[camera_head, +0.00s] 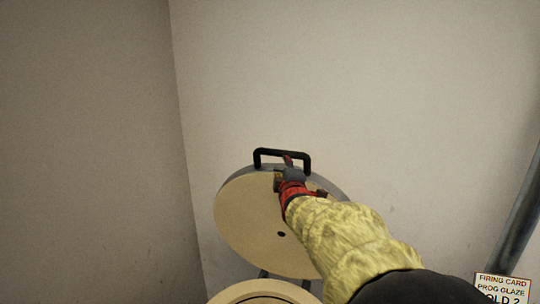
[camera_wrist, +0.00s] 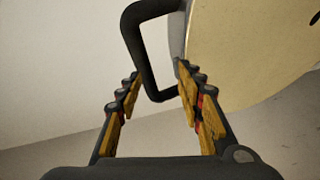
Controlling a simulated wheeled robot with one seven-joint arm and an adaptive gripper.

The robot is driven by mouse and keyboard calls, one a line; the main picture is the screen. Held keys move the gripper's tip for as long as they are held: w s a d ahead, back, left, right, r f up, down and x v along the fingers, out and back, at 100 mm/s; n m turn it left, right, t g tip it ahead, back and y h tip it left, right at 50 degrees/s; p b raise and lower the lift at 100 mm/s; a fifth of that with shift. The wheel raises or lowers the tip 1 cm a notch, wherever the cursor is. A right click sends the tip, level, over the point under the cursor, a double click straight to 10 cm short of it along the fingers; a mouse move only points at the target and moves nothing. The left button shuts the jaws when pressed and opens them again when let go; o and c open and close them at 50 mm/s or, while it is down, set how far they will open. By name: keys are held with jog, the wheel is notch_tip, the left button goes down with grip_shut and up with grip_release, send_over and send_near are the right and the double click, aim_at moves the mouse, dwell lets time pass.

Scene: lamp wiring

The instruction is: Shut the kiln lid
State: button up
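The kiln lid (camera_head: 248,222) is a round cream disc with a grey edge. It stands raised and tilted up above the kiln body (camera_head: 262,288), whose round rim shows at the bottom of the head view. A black bar handle (camera_head: 283,153) sits on the lid's upper edge. My gripper (camera_head: 287,165) is at the handle, in front of the lid's upper part. In the wrist view the fingers (camera_wrist: 157,76) are apart, with the black handle (camera_wrist: 143,55) between and just beyond their tips. The lid (camera_wrist: 240,50) fills the upper right there. Whether a finger touches the handle is unclear.
A plain wall (camera_head: 350,80) stands behind the lid, with a corner to the left. A firing card (camera_head: 503,289) and a dark pipe (camera_head: 519,215) are at the lower right. My sleeved arm crosses the lid's right side and hides part of it.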

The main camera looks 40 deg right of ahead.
aim_at(281, 154)
jog(key=shift+w+d+r+n+t+h+p, duration=0.15)
jog(key=shift+w+d+r+n+p, duration=0.2)
jog(key=shift+w+d, duration=0.6)
jog(key=shift+w+d+r+n+t+h+p, duration=0.1)
jog(key=shift+w+d+r+n+p, duration=0.15)
jog(key=shift+w+d, duration=0.7)
jog(key=shift+w+d+r+n+t+h+p, duration=0.15)
jog(key=shift+w+d+r+n+p, duration=0.2)
jog(key=shift+w+d, duration=0.6)
jog(key=shift+w+a, duration=0.2)
jog(key=shift+a, duration=0.15)
jog(key=shift+c, duration=0.3)
grip_shut()
